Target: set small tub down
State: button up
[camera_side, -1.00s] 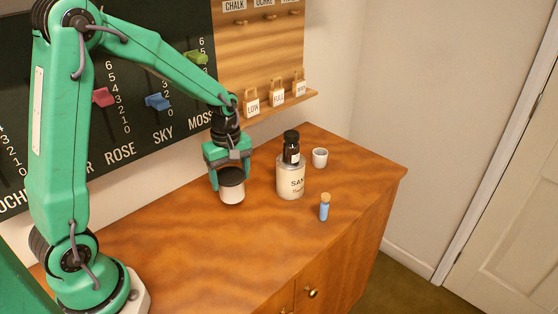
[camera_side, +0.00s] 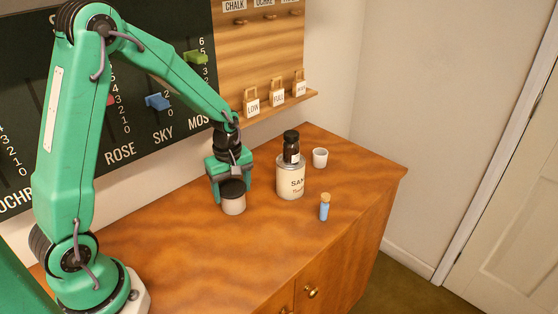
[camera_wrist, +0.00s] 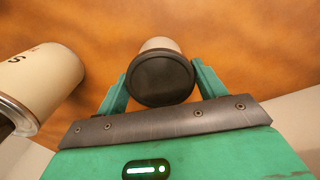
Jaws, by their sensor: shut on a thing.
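The small tub (camera_side: 234,204) is a pale cup with a black lid, upright at the cabinet top. My gripper (camera_side: 230,190) is shut on it, with green fingers on both sides. In the wrist view the black lid of the small tub (camera_wrist: 161,80) sits between the two fingers of my gripper (camera_wrist: 160,85). The tub's base is at or very near the wood in the side view; I cannot tell whether it touches.
A cream tin (camera_side: 290,180) stands right of the tub, with a dark bottle (camera_side: 291,148) on top. The tin also shows in the wrist view (camera_wrist: 45,85). A white cup (camera_side: 320,158) and a corked blue vial (camera_side: 325,208) stand farther right. The wooden top (camera_side: 170,250) is clear in front.

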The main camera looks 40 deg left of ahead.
aim_at(232, 188)
jog(key=o, duration=1.1)
jog(key=shift+f, duration=0.1)
notch_tip(232, 188, up, 12)
jog(key=shift+r, duration=0.2)
jog(key=shift+s, duration=0.1)
dwell(0.3)
jog(key=shift+s+d+r+m+t, duration=1)
jog(key=shift+s+r+m, duration=0.35)
jog(key=shift+s+m, duration=1.3)
jog(key=shift+s+d+r+m+t, duration=0.95)
jog(key=shift+s+r+m, duration=0.45)
jog(key=shift+s+m, duration=1.25)
jog(key=shift+s+d+r+m+t, duration=0.85)
jog(key=shift+s+d+r+m, duration=0.4)
jog(key=shift+s+m, duration=1.4)
